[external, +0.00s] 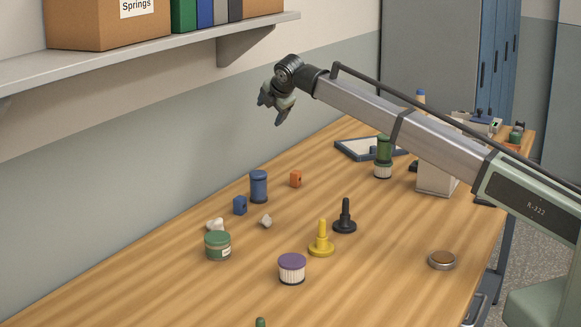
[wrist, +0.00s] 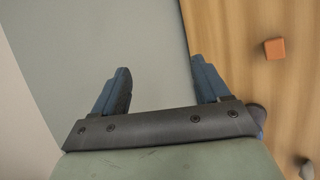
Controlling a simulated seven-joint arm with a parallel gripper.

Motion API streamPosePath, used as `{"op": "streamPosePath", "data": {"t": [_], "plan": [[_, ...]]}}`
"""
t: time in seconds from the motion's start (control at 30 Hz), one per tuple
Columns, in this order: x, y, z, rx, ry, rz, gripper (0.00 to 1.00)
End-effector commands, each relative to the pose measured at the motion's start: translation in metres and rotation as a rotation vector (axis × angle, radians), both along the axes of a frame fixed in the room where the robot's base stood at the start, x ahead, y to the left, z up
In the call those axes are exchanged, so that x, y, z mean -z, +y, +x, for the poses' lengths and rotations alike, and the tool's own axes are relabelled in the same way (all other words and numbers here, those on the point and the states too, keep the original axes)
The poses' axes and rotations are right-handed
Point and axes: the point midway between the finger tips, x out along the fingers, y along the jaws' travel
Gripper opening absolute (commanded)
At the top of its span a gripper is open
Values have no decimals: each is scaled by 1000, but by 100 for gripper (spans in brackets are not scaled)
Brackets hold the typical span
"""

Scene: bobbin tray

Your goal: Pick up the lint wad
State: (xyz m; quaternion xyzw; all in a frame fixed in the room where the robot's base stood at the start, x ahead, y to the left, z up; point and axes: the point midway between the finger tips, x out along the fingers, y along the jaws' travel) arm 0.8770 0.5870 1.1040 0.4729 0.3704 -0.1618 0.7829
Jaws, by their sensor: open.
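Two small pale lumps lie on the table in the external view: a whitish one (external: 215,224) behind the green-lidded jar and a grey-beige one (external: 266,220) to its right, in the open. Either could be the lint wad; I cannot tell which. My gripper (external: 271,108) is open and empty, high above the table near the wall. Its fingers are spread apart in the wrist view (wrist: 160,68), with nothing between them.
Near the lumps stand the green-lidded jar (external: 218,247), a blue block (external: 240,205), a blue spool (external: 258,187) and an orange block (external: 296,179). Yellow (external: 321,243) and black (external: 345,220) pegs and a purple-lidded jar (external: 292,270) stand to the right. A shelf (external: 150,47) juts from the wall.

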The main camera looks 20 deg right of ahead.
Motion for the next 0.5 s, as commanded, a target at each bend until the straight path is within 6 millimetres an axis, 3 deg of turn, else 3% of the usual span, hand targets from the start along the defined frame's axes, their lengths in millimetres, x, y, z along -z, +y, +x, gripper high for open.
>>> {"op": "streamPosePath", "data": {"t": [0.03,0.2,0.3,0.5], "plan": [[9,35,-23,-7,79,8,75],[34,120,-113,-13,346,3,75],[43,159,-168,-20,487,-25,75],[49,204,-248,-30,676,-89,75]]}}
